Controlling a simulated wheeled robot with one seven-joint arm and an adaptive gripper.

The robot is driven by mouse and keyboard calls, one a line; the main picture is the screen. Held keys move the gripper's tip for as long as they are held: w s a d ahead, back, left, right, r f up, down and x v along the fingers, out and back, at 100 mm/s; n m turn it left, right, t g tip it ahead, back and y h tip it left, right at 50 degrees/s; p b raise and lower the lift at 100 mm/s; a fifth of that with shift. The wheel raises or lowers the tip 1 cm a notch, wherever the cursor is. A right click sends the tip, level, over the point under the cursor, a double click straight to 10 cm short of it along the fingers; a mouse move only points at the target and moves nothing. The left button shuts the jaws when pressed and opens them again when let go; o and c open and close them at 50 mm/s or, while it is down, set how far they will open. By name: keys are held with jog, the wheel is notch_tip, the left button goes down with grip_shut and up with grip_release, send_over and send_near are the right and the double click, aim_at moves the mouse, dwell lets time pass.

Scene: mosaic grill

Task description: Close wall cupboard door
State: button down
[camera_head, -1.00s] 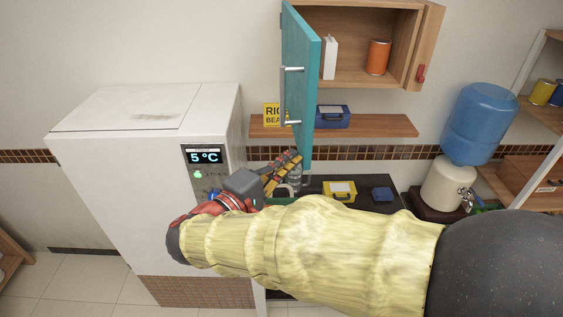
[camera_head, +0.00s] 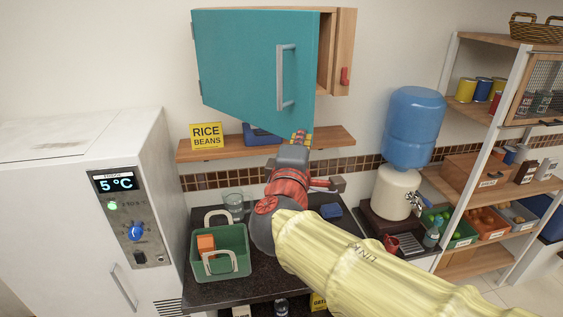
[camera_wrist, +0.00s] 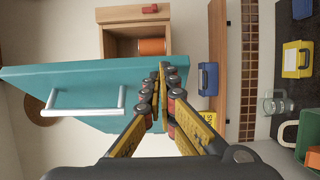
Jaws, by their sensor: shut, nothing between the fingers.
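The teal wall cupboard door (camera_head: 250,68) is hinged at its left side and stands partly open. A gap at its right shows the inside of the wooden wall cupboard (camera_head: 346,50). The door's metal handle (camera_head: 285,77) is vertical on its front. My gripper (camera_head: 300,136) is shut and empty at the door's lower right corner. In the wrist view, the door (camera_wrist: 85,78) lies beside my gripper (camera_wrist: 160,72), with the fingertips at or very near its edge; contact is unclear. The handle (camera_wrist: 85,110) is clear of the fingers. An orange can (camera_wrist: 152,46) shows inside the cupboard.
A wooden shelf (camera_head: 335,138) with a rice and beans sign (camera_head: 206,136) and a blue box (camera_head: 258,136) runs below the cupboard. A green basket (camera_head: 220,250) stands on the dark counter. A water dispenser (camera_head: 412,130) stands to the right.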

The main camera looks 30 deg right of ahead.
jog(key=w+d+b, duration=0.5)
jog(key=d+b, duration=0.1)
jog(key=d, duration=0.4)
jog(key=w+d+b, duration=0.4)
jog(key=d+b, duration=0.2)
jog(key=d, duration=0.3)
jog(key=w+d+n+t+y, duration=0.3)
jog(key=w+d+y, duration=0.3)
jog(key=w+d, duration=0.5)
jog(key=shift+w+n+b, duration=0.3)
jog(key=shift+w+n, duration=0.4)
jog(key=shift+w, duration=0.4)
jog(key=shift+f, duration=0.1)
